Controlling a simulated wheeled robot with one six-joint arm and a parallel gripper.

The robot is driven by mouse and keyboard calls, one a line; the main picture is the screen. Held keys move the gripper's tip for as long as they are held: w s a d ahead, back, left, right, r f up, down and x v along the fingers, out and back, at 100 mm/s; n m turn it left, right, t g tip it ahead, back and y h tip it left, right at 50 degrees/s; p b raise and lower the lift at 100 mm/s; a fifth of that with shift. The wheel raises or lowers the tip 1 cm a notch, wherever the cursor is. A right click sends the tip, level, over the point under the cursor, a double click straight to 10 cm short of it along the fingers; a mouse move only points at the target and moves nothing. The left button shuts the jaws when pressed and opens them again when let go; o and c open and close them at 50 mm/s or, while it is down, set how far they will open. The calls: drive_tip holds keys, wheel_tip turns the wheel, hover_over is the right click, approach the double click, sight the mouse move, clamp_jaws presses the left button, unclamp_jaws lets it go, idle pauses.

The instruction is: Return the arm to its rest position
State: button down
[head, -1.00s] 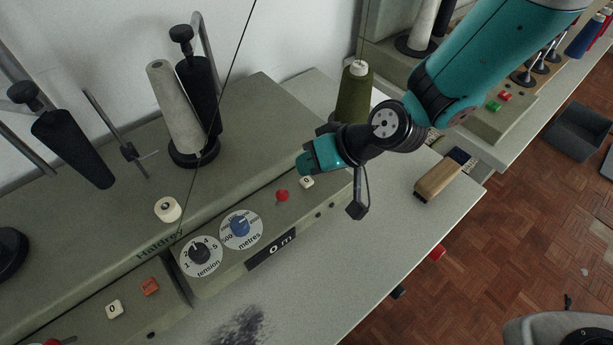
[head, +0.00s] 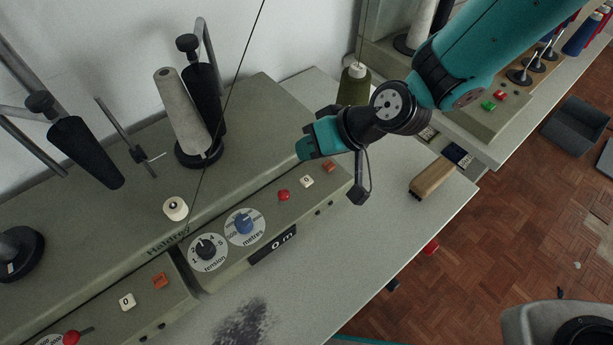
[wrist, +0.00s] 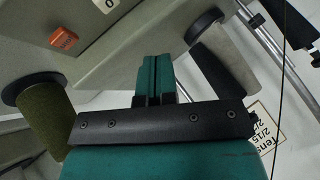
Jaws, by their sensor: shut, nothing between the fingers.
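My gripper (head: 303,150) is in the air above the grey-green winder housing, up and to the right of its dials in the head view. In the wrist view its teal fingers (wrist: 154,80) are pressed together with nothing between them. My teal arm reaches in from the upper right of the head view. The fingers appear clear of the machine below them.
The winder panel has a tension dial (head: 207,252), a blue metres dial (head: 243,227) and a red knob (head: 283,195). A green cone (head: 352,86) stands behind my wrist. A grey cone (head: 183,112) stands left. A wooden-backed brush (head: 433,178) lies on the table right.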

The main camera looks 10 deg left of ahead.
idle(0.3)
drive_tip(key=shift+d+r, duration=0.15)
drive_tip(key=shift+r, duration=0.25)
drive_tip(key=s+d+r+h, duration=0.2)
drive_tip(key=s+d+r, duration=0.4)
drive_tip(key=d+r, duration=0.3)
drive_tip(key=s+d+r+g+h, duration=0.1)
drive_tip(key=s+d+r+h, duration=0.2)
drive_tip(key=s+d+r, duration=0.4)
drive_tip(key=d+r, duration=0.2)
drive_tip(key=d, duration=0.2)
drive_tip(key=shift+s+d+m, duration=0.2)
drive_tip(key=shift+s+m, duration=0.05)
drive_tip(key=shift+m, duration=0.15)
